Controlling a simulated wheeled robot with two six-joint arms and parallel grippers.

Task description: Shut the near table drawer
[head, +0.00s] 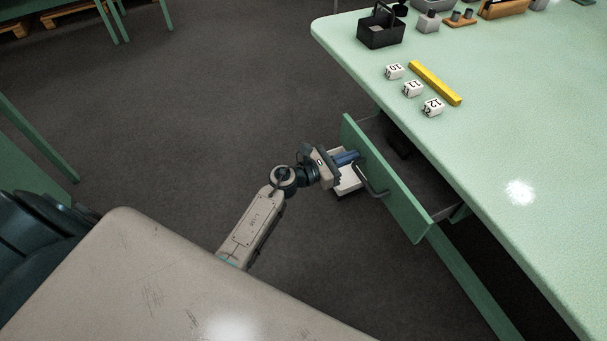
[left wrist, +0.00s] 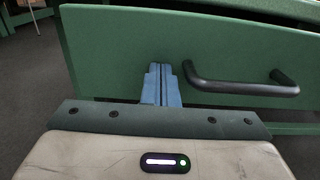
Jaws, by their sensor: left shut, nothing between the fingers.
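The near table drawer (head: 388,180) is pulled out from under the pale green table, and its green front stands away from the table edge. A dark bar handle (head: 371,181) is fixed to the front. My left gripper (head: 355,155) is shut and empty, its blue fingertips at the drawer front, left of the handle. In the left wrist view the shut fingers (left wrist: 160,82) point at the green drawer front (left wrist: 120,45), with the handle (left wrist: 240,88) to their right. Whether the tips touch the panel I cannot tell. My right gripper is not in view.
On the green table (head: 500,140) are a black caddy (head: 381,30), a yellow bar (head: 434,83) and three white numbered blocks (head: 412,88). A green table leg (head: 470,285) slants below the drawer.

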